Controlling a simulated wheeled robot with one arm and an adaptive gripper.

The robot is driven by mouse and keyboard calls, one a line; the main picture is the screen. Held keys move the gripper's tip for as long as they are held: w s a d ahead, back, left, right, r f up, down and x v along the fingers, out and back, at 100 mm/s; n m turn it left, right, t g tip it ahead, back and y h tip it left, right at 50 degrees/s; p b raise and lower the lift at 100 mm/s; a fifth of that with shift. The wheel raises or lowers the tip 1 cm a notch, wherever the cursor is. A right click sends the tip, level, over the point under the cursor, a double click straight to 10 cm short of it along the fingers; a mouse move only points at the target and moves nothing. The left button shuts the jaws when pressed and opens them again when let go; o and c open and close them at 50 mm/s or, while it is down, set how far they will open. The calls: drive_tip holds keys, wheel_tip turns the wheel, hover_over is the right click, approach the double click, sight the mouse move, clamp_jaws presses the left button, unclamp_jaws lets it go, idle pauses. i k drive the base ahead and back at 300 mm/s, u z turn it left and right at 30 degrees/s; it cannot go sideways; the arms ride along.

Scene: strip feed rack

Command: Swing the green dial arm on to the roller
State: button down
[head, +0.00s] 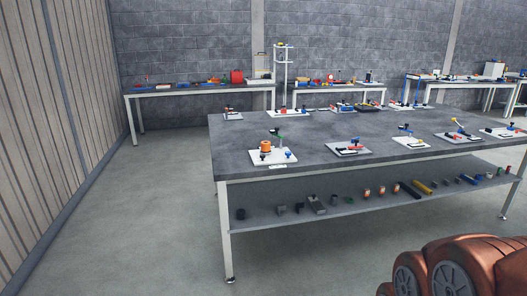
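On the near left part of the grey table stands a white base plate (289,158) with a small fixture on it. An orange roller (266,146) stands upright on the plate's left side. A small dark green part (277,132), which looks like the green dial arm, sits at the top of a thin post just right of the roller. It appears raised above the roller and apart from it, but it is too small to tell its exact angle. Small dark and blue knobs show at the plate's front. My gripper is not in view.
The grey table (315,130) carries several other small fixtures, including a grey plate (348,149) to the right. A lower shelf (270,222) holds several small parts. More benches stand along the back wall. The floor (150,215) left of the table is clear.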

sight(272, 132)
drive_tip(key=u, duration=0.2)
drive_tip(key=i, duration=1.75)
drive_tip(key=u, duration=0.2)
drive_tip(key=i, duration=1.8)
drive_tip(key=u, duration=0.15)
